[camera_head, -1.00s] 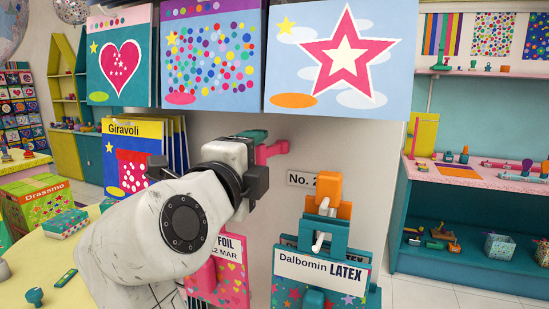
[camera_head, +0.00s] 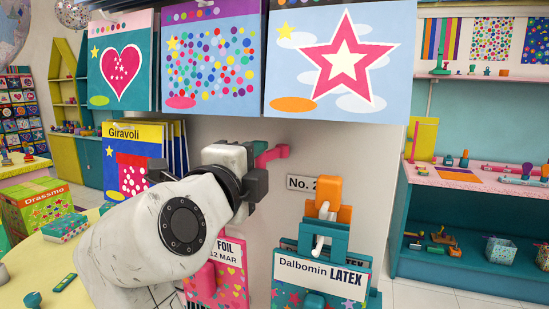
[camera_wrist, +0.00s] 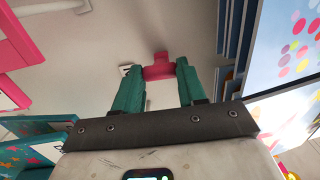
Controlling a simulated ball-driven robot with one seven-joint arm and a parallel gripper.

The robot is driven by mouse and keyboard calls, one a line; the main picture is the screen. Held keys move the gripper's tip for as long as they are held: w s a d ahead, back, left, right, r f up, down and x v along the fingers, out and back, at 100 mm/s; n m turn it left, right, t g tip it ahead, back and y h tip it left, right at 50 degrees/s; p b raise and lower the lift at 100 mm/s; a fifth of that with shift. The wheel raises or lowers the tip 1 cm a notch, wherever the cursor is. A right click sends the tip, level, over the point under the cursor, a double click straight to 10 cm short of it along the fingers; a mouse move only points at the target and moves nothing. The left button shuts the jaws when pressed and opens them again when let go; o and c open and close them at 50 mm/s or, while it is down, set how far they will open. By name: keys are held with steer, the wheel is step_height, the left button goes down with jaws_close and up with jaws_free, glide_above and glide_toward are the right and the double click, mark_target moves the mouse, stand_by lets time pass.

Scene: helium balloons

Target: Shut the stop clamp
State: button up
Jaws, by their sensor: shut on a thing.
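My gripper (camera_wrist: 158,82) has teal fingers, shut on a red-pink lever-like piece (camera_wrist: 159,68) that stands out from the pale wall. In the head view the same pink piece (camera_head: 272,153) shows just right of my gripper's dark body (camera_head: 250,183), and most of the fingers are hidden behind it. I take this pink piece to be part of the stop clamp; no label confirms it, and its mount is partly hidden. An orange block (camera_head: 329,197) with a white part sits on a teal holder lower right, apart from my gripper.
A "Dalbomin LATEX" card (camera_head: 322,277) and a pink "FOIL" card (camera_head: 232,258) hang below. A "No. 2" sign (camera_head: 300,183) is on the wall. Patterned panels (camera_head: 212,62) hang above my gripper. A yellow table (camera_head: 60,278) lies left; teal shelves (camera_head: 450,220) stand right.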

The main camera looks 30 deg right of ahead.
steer(key=shift+w+a+b, duration=0.25)
steer(key=shift+w+b, duration=0.15)
steer(key=shift+w, duration=0.4)
steer(key=shift+w+a+b, duration=0.1)
steer(key=shift+w+b, duration=0.4)
steer(key=shift+w, duration=0.3)
steer(key=shift+w+b, duration=0.45)
steer(key=shift+w, duration=0.35)
